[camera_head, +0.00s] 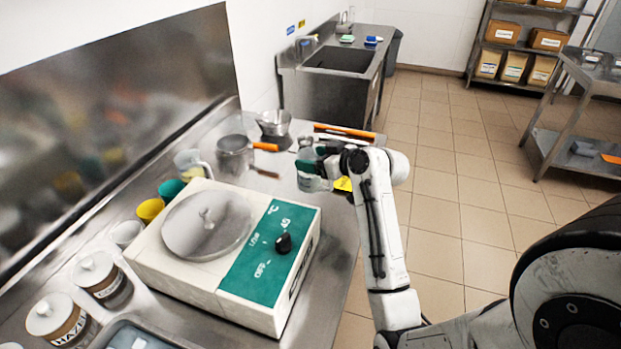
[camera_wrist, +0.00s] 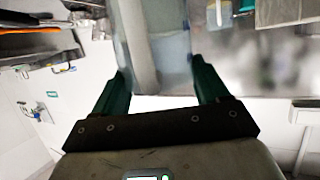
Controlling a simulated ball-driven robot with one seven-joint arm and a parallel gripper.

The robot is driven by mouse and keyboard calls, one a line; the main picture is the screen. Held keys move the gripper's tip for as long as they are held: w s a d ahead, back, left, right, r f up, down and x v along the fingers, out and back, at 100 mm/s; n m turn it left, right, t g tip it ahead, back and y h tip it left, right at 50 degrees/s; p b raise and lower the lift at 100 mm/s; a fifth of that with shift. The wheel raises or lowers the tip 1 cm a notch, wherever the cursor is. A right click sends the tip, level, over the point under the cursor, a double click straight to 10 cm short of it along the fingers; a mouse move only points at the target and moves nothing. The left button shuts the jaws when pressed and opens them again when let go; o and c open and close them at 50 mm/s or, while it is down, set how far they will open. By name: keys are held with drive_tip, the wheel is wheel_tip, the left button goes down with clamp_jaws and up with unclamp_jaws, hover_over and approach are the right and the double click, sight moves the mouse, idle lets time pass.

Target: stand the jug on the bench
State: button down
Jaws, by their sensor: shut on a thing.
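A clear jug (camera_head: 308,182) with a greyish look is in my gripper (camera_head: 322,166), over the bench (camera_head: 335,215) close to its right edge. In the wrist view the see-through jug (camera_wrist: 165,45) fills the space between the two green fingers of my gripper (camera_wrist: 160,82), which are shut on it. The fingers and wrist hide part of the jug in the head view. I cannot tell whether its base touches the bench top.
A white machine with a green panel (camera_head: 285,225) stands nearer on the bench. A saucepan (camera_head: 236,155), a metal pot (camera_head: 274,123), another clear jug (camera_head: 188,162) and coloured cups (camera_head: 150,208) stand left of my gripper. A sink (camera_head: 340,60) lies beyond.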

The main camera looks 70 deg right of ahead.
drive_tip(key=shift+f, duration=2.75)
drive_tip(key=shift+f, duration=0.15)
unclamp_jaws()
drive_tip(key=b+v, duration=0.1)
drive_tip(key=v, duration=1.1)
drive_tip(key=shift+a, duration=0.1)
